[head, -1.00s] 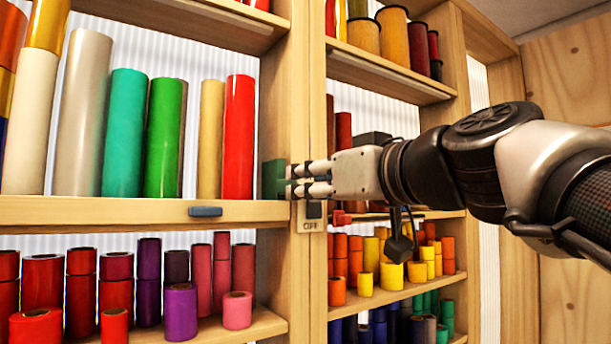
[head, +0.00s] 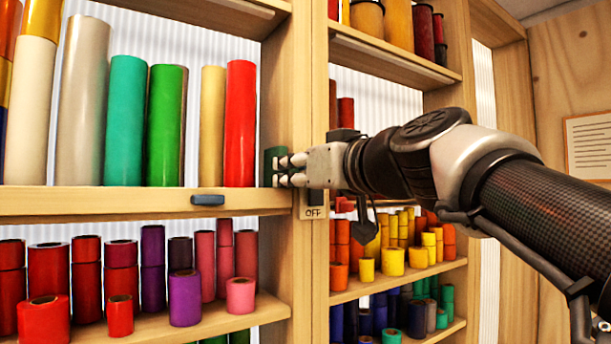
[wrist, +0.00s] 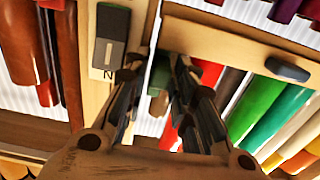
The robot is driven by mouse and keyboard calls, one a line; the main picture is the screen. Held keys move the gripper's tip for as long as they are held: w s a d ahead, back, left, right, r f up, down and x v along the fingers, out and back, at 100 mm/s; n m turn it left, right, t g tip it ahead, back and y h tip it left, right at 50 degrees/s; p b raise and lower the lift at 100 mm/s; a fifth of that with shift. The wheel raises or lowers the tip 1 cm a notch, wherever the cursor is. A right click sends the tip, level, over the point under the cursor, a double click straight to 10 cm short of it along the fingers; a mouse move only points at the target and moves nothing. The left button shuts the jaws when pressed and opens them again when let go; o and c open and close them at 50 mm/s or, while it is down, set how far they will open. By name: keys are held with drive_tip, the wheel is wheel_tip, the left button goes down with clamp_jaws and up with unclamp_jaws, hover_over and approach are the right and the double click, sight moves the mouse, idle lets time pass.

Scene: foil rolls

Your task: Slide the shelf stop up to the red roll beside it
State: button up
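The red roll (head: 240,125) stands upright at the right end of the row of tall rolls on the middle shelf. The shelf stop, a dark green block (head: 268,168), stands just right of it by the wooden post, with a narrow gap between them. My gripper (head: 282,170) reaches in from the right, and its fingertips overlap the stop's right part. In the wrist view, the two fingers (wrist: 158,75) are apart, with the green stop (wrist: 157,102) showing between them. Contact with the stop cannot be told. The red roll also shows in the wrist view (wrist: 170,133).
The wooden post (head: 303,100) carries a switch plate (head: 314,205) just below my gripper. A blue-grey fitting (head: 207,199) sits on the shelf's front edge (head: 110,203). A green roll (head: 166,125) and several others fill the shelf leftward. Shorter rolls crowd the shelves below.

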drive_tip(key=c, duration=0.4)
drive_tip(key=shift+s+a, duration=0.1)
drive_tip(key=shift+a, duration=0.05)
drive_tip(key=shift+s+a, duration=0.45)
drive_tip(key=shift+a, duration=0.2)
drive_tip(key=shift+s+a, duration=0.2)
drive_tip(key=shift+a, duration=0.1)
drive_tip(key=o, duration=0.7)
